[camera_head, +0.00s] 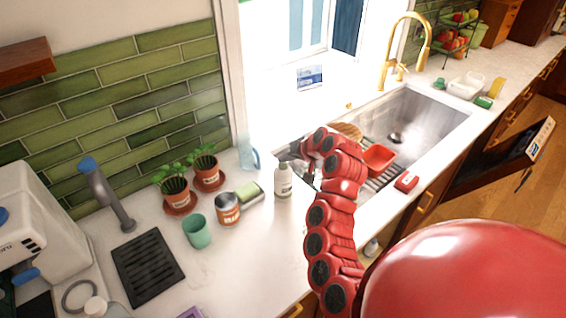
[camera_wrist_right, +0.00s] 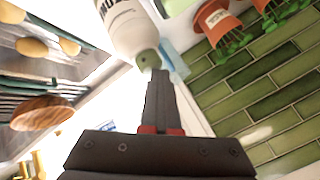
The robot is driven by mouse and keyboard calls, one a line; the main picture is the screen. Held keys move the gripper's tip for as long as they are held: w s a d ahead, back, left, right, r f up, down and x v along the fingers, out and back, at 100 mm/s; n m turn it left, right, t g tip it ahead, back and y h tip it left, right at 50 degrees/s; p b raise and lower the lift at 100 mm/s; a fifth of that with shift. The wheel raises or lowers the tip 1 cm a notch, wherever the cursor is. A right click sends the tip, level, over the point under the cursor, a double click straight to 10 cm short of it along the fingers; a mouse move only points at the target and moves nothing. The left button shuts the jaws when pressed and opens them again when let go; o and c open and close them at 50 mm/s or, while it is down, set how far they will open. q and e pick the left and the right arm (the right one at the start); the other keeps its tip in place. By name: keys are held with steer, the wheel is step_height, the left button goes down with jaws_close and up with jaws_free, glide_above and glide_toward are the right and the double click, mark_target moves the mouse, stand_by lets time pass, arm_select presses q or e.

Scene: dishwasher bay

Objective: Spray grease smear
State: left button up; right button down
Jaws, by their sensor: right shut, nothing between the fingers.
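My right gripper (camera_head: 287,154) is over the sink's near-left corner, partly hidden by its own red arm. In the right wrist view its dark fingers (camera_wrist_right: 157,82) are together with nothing between them. A pale blue translucent bottle (camera_head: 248,155), perhaps the sprayer, stands on the counter by the window edge, left of the gripper. A white bottle with a grey-green cap (camera_head: 283,181) stands in front of the gripper; it also looms close in the right wrist view (camera_wrist_right: 132,28). I cannot clearly make out a grease smear; a faint mark (camera_head: 197,268) shows on the counter.
The sink (camera_head: 432,118) holds a rack with a red bowl (camera_head: 379,158). Left of the white bottle stand a sponge (camera_head: 249,193), a can (camera_head: 228,209), a green cup (camera_head: 196,232) and potted plants (camera_head: 178,196). A dark drip mat (camera_head: 148,263) lies further left.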

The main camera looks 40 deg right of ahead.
mark_target(285, 165)
steer(key=shift+s+f, duration=0.1)
steer(key=shift+f, duration=0.2)
steer(key=shift+r, duration=0.3)
steer(key=shift+r+p, duration=0.7)
steer(key=shift+r, duration=2.35)
stand_by(0.4)
